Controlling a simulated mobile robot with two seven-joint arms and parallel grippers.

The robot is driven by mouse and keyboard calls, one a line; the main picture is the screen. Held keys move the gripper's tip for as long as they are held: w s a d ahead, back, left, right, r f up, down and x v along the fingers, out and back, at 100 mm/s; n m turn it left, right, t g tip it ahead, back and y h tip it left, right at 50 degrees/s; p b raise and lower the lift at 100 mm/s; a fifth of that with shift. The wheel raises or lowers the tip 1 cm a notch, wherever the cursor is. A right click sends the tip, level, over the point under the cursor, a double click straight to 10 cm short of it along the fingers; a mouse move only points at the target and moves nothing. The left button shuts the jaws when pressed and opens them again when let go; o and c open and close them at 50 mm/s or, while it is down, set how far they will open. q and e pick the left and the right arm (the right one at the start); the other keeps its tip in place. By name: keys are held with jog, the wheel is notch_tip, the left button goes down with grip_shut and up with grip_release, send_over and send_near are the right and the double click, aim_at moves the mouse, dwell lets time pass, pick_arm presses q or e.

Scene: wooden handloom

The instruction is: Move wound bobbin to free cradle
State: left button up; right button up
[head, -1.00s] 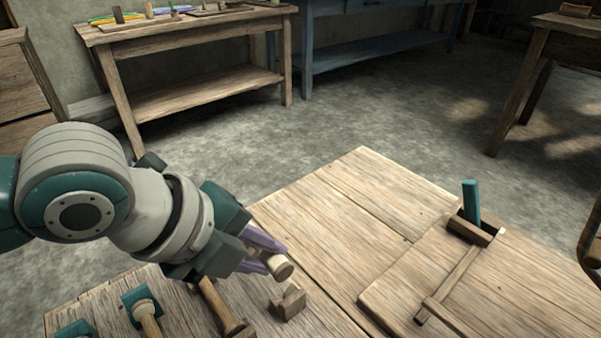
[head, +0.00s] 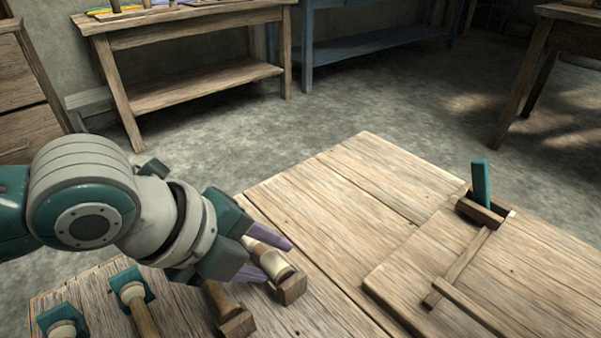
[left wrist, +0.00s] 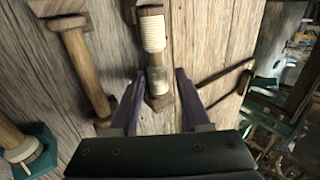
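The wound bobbin (head: 276,262), a wooden spool with cream thread, lies at a wooden cradle block (head: 291,288) near the middle of the bench. In the left wrist view the bobbin (left wrist: 152,34) runs lengthwise, its near end at the cradle block (left wrist: 159,102). My left gripper (head: 280,259) has its purple fingers spread on either side of the bobbin's near end. Gaps show between the fingers and the bobbin in the left wrist view (left wrist: 158,92). The gripper hides the bobbin's far part in the head view. My right gripper is not in view.
A wooden bar with block ends (head: 237,324) lies just left. Teal-ended pieces (head: 133,289) with pale tops stand further left. A raised board (head: 510,285) with a teal upright (head: 481,184) and thin wooden strips is at right. The bench middle is clear.

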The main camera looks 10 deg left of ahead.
pick_arm(q)
jog(key=shift+o, duration=0.6)
jog(key=shift+r, duration=0.1)
jog(key=shift+s+a+r, duration=0.15)
jog(key=shift+r, duration=0.15)
jog(key=p+v, duration=0.5)
jog(key=v, duration=0.4)
jog(key=shift+s, duration=0.1)
